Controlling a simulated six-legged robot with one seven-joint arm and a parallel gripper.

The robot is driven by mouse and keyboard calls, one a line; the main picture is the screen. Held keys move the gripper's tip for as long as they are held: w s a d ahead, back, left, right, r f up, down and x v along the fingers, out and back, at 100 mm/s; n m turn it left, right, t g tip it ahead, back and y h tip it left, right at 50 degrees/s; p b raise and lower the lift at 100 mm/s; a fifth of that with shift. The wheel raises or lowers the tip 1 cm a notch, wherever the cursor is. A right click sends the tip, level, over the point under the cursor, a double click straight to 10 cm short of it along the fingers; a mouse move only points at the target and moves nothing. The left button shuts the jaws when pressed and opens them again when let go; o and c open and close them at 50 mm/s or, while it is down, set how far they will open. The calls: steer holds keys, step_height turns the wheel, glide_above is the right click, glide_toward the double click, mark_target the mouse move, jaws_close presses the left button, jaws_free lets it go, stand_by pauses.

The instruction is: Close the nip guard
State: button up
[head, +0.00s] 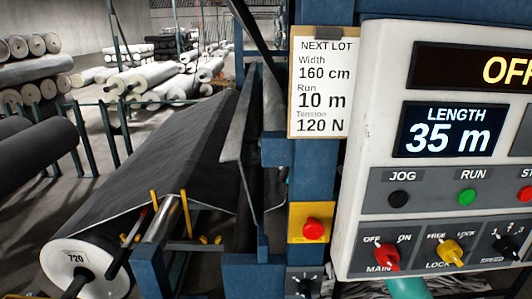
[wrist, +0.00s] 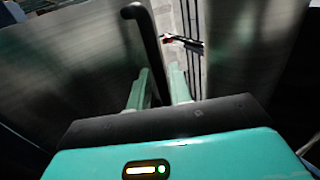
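In the wrist view, a broad grey metal panel (wrist: 65,85), which looks like the nip guard, fills the left side. A black bent bar (wrist: 147,38), apparently its handle, runs down between the fingers of my gripper (wrist: 161,72). The bar fills the narrow gap between the two teal fingers, and they look shut on it. Its lower end is hidden between the fingers. In the head view, a grey upright plate (head: 238,120) stands at an angle over the dark web (head: 170,150); it may be the same guard. My gripper's fingers do not show in the head view.
A control panel (head: 372,170) on the right reads OFF and LENGTH 35 m. A red stop button (head: 313,229) sits on a blue post under a NEXT LOT card (head: 321,85). A large roll (head: 80,262) lies at lower left. Several stored rolls fill the background.

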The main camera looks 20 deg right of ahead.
jaws_close()
